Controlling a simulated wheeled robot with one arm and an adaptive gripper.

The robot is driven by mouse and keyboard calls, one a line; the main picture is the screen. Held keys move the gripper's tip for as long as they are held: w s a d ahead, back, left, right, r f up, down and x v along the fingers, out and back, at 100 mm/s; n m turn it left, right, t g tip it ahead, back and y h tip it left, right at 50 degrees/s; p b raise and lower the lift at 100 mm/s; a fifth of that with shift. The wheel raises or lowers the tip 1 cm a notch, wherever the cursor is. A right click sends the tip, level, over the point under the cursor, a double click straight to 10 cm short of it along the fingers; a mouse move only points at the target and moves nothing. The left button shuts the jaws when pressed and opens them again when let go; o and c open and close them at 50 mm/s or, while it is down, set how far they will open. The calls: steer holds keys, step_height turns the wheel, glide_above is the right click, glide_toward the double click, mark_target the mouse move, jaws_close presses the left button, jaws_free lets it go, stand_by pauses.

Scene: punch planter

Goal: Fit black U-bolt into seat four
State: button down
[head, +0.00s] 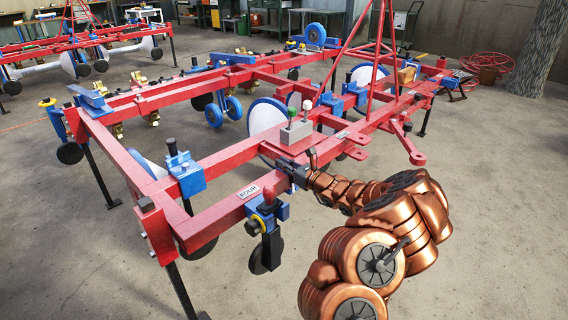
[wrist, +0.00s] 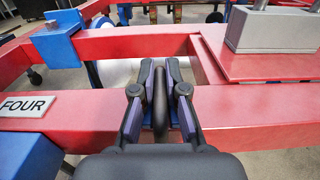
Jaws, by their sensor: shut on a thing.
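My gripper (head: 296,172) reaches over the near red beam, to the right of the FOUR plate (head: 249,191). In the wrist view my gripper (wrist: 160,84) is shut on the black U-bolt (wrist: 159,102), whose dark curved bar stands between the two fingers. The U-bolt is over the red beam (wrist: 255,110); its lower ends are hidden, and I cannot tell whether it touches the beam. The FOUR plate also shows in the wrist view (wrist: 28,104), left of my gripper. Seat four itself is not clearly visible.
Another blue clamp (head: 186,174) sits on the parallel beam behind. A grey block with knobbed levers (head: 297,132) stands on a red plate right of my gripper. Open floor lies in front.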

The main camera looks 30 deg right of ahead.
steer(key=shift+f, duration=0.3)
steer(key=c, duration=1.1)
jaws_free()
steer(key=shift+c, duration=0.2)
steer(key=shift+s+f, duration=0.1)
steer(key=v, duration=1.2)
steer(key=shift+r, duration=0.25)
